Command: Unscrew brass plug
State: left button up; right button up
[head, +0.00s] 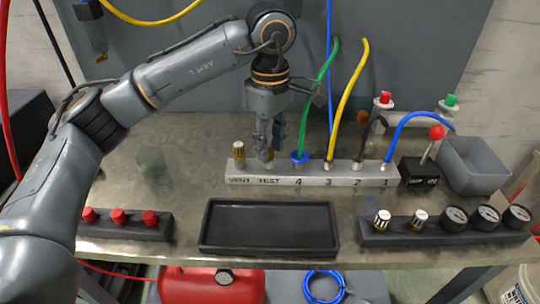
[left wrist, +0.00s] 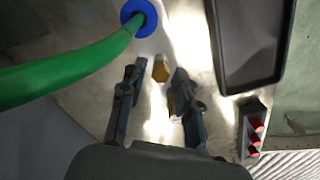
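The pale manifold block (head: 325,182) is lettered VENT, TEST, 4, 3, 2, 1. A brass plug (left wrist: 161,68) shows in the left wrist view beside the blue collar of the green hose, at the TEST place. My left gripper (head: 268,150) points down over TEST and hides the plug in the head view. In the left wrist view its fingers are apart, with the plug between the fingertips and gaps showing. A second brass fitting (head: 238,153) stands upright at VENT; one finger partly covers it in the left wrist view. My right gripper is not in view.
Green (head: 320,95) and yellow (head: 350,95) hoses rise close to the gripper's right. A black tray (head: 270,246) lies in front of the block. A rack with red caps (head: 118,217) is front left, a gauge rack (head: 440,236) front right. A grey bin (head: 474,166) stands right.

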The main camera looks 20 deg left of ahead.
pick_arm(q)
jog(key=m, duration=0.5)
jog(key=shift+m, duration=0.3)
jog(key=m, duration=0.6)
jog(key=shift+m, duration=0.3)
grip_shut()
